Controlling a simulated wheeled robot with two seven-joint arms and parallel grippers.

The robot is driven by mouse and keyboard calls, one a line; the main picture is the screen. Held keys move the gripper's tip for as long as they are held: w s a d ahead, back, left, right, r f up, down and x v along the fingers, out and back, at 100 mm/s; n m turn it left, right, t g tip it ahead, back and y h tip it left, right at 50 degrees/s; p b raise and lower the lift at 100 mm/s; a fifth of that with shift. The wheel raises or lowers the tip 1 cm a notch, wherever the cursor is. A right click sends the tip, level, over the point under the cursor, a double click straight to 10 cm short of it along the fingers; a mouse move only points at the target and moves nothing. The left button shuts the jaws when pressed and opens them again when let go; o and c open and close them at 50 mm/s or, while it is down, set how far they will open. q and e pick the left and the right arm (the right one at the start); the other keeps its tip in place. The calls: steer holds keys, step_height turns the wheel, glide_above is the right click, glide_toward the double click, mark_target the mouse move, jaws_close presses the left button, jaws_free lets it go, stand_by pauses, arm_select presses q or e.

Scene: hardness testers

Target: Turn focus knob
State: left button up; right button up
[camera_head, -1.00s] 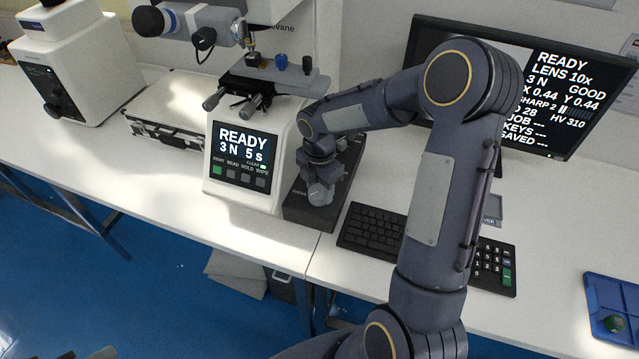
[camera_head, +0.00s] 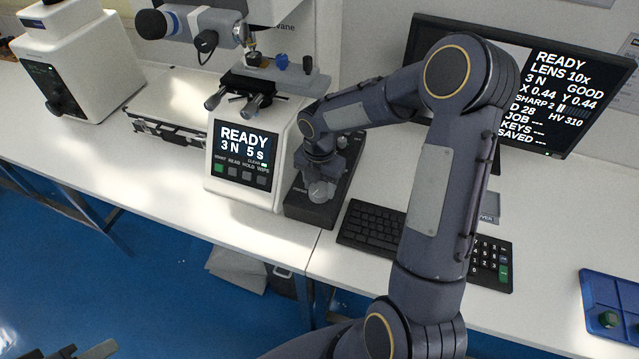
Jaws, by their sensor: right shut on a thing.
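The focus knob (camera_head: 320,192) is a pale grey round knob on the front part of a dark control box (camera_head: 312,212), right of the hardness tester. My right gripper (camera_head: 320,180) points down over it and is shut on it. The fingers and wrist hide much of the knob, so its angle cannot be read. The monitor (camera_head: 560,95) reads READY, LENS 10x, GOOD and SHARP 2. The tester's panel (camera_head: 243,150) reads READY, 3 N, 5 s. A dark part of my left gripper (camera_head: 88,352) shows at the bottom left edge; its jaws are not clear.
The tester's stage (camera_head: 275,80) stands just left of my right wrist. A keyboard (camera_head: 370,228) lies right of the control box, and a blue tray (camera_head: 615,300) is at far right. A silver case (camera_head: 165,115) and a white machine (camera_head: 75,65) are at left.

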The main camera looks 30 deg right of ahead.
mark_target(319, 188)
steer(key=shift+w, duration=0.1)
steer(key=o, duration=1)
steer(key=shift+r, duration=0.15)
step_height(319, 188, up, 8)
steer(key=shift+f, duration=0.2)
